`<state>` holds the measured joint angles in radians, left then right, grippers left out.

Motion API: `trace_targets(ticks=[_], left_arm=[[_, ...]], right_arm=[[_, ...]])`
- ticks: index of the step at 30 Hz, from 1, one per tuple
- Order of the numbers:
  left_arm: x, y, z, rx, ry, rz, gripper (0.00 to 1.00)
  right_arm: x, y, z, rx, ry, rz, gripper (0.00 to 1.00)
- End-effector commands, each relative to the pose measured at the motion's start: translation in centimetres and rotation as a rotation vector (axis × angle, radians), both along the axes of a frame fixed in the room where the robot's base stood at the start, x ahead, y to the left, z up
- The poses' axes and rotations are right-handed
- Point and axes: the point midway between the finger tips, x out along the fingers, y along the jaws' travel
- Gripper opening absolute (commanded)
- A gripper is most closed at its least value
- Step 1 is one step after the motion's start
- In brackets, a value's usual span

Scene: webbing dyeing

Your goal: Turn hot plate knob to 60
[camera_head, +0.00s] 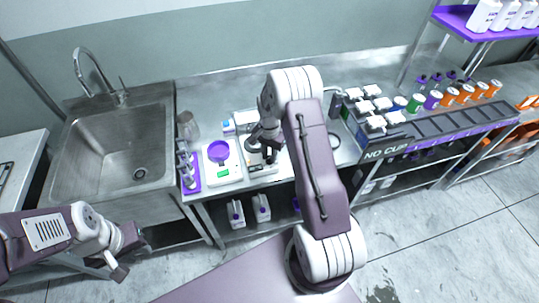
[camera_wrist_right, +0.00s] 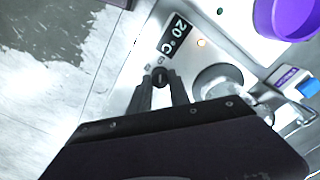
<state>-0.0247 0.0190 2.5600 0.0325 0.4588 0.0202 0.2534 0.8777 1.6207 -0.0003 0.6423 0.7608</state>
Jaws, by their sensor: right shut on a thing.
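The hot plate (camera_head: 262,170) stands on the steel counter, largely hidden under my right gripper (camera_head: 268,142) in the head view. In the right wrist view its pale front panel (camera_wrist_right: 140,62) carries a black display reading 20 °C (camera_wrist_right: 174,36). The small dark knob (camera_wrist_right: 160,76) sits below the display. My right gripper (camera_wrist_right: 160,92) has its two fingertips on either side of the knob, closed on it. My left gripper (camera_head: 119,270) hangs at the lower left, away from the counter; its jaw gap is too small to tell.
A white scale (camera_head: 222,174) with a purple dish (camera_head: 219,151) stands left of the hot plate. A purple rack (camera_head: 190,183) with bottles is beside it. The sink (camera_head: 125,150) is farther left. Several white-capped bottles and colored jars (camera_head: 432,100) stand to the right.

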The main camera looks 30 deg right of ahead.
Motion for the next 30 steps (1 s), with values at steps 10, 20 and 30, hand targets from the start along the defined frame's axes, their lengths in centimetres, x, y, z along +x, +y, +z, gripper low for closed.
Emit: trace_targets(ticks=[10, 20, 30], left_arm=[[0.00, 0.00, -0.06, 0.000, 0.000, 0.000, 0.29], [0.01, 0.00, -0.05, 0.000, 0.000, 0.000, 0.29], [0.00, 0.00, -0.11, 0.000, 0.000, 0.000, 0.29]], right_arm=[[-0.50, 0.20, -0.38, 0.005, 0.016, -0.024, 0.00], [-0.39, 0.15, -0.31, 0.004, 0.012, -0.023, 0.45], [-0.03, 0.03, 0.56, 0.000, 0.001, -0.022, 0.45]])
